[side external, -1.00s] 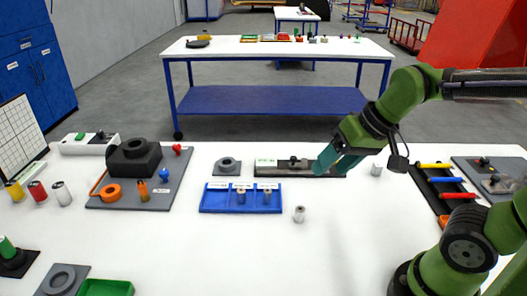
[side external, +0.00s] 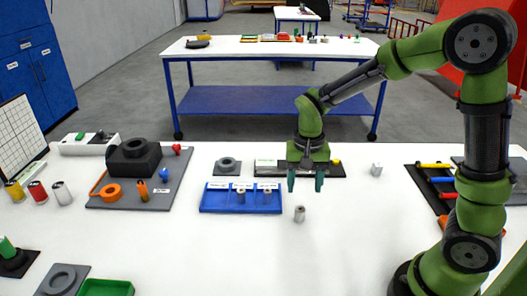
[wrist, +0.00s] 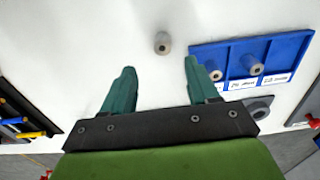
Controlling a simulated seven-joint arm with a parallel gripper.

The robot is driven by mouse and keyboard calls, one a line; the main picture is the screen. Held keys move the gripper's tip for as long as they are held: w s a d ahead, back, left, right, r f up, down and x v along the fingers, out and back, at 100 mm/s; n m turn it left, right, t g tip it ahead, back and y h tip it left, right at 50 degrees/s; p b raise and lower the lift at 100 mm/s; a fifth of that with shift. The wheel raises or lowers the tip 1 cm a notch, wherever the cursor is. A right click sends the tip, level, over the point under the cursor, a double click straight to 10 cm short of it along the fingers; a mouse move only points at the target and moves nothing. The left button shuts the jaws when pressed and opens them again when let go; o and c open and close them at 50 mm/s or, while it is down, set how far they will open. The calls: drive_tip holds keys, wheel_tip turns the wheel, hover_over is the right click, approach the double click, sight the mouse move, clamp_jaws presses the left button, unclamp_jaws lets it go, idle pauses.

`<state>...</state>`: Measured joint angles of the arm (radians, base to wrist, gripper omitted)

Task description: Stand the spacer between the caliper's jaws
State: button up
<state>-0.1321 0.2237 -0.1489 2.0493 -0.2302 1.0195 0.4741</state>
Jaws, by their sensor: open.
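Two similar spacers stand in the blue tray (side external: 216,205), which also appears in the wrist view (wrist: 290,52). A dark, long fixture (side external: 268,171), apparently the caliper, lies behind, with a pale label at its left end. My arm hides its middle, so its jaws are unclear. My gripper (side external: 305,186) is open, empty and points down, above and behind the loose spacer; its teal fingers (wrist: 160,67) are apart.
A grey ring on a plate (side external: 228,165) sits left of the fixture. A small pale block (side external: 376,169) stands to its right. A dark rack of coloured rods (side external: 434,180) lies farther right. A grey board with parts (side external: 160,199) is left. The front middle is clear.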

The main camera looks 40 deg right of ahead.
sight(300, 209)
drive_tip(key=f, duration=0.9)
drive_tip(key=shift+w+f, duration=0.2)
drive_tip(key=shift+f, duration=0.1)
clamp_jaws()
